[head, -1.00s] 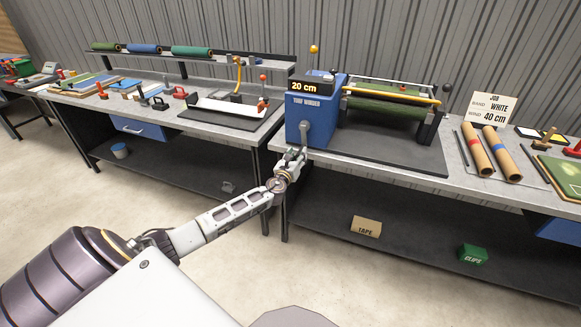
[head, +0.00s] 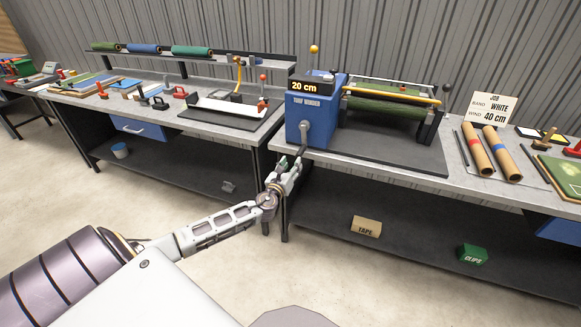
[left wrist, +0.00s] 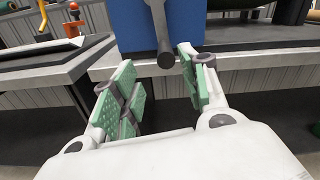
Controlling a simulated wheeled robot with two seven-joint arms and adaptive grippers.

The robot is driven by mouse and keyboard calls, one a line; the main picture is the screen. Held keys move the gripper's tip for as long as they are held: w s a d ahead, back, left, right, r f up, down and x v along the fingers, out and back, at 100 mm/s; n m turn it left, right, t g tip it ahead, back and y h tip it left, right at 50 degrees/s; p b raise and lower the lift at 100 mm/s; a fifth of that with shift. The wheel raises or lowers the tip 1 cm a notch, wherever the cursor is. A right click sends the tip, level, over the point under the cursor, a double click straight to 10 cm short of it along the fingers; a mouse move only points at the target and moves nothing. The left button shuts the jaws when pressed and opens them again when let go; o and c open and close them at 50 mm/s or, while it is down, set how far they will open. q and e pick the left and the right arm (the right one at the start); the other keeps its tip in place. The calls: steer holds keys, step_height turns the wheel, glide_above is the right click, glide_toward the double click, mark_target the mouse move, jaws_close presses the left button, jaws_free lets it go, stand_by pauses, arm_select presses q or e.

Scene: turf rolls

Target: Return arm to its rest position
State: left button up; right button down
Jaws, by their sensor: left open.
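My left gripper (head: 287,168) is open and empty in the head view, in front of the bench edge and just below the crank handle (head: 303,138) of the blue turf winder (head: 312,112). In the left wrist view the green-padded fingers (left wrist: 160,88) stand apart. The crank's dark knob (left wrist: 166,60) shows beyond them, apart from both pads. The winder's display reads 20 cm, and a green turf roll (head: 385,108) sits in its frame. My right gripper is not in view.
The bench's front edge (head: 370,168) lies close to the gripper. Cardboard tubes (head: 490,152) and a job card (head: 491,107) reading WHITE, 40 cm are at right. A tape box (head: 366,227) and clips box (head: 473,254) sit on the lower shelf. Floor (head: 190,190) at left is clear.

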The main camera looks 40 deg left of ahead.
arm_select(q)
steer(key=shift+s+n, duration=0.15)
steer(key=shift+n, duration=0.15)
stand_by(0.6)
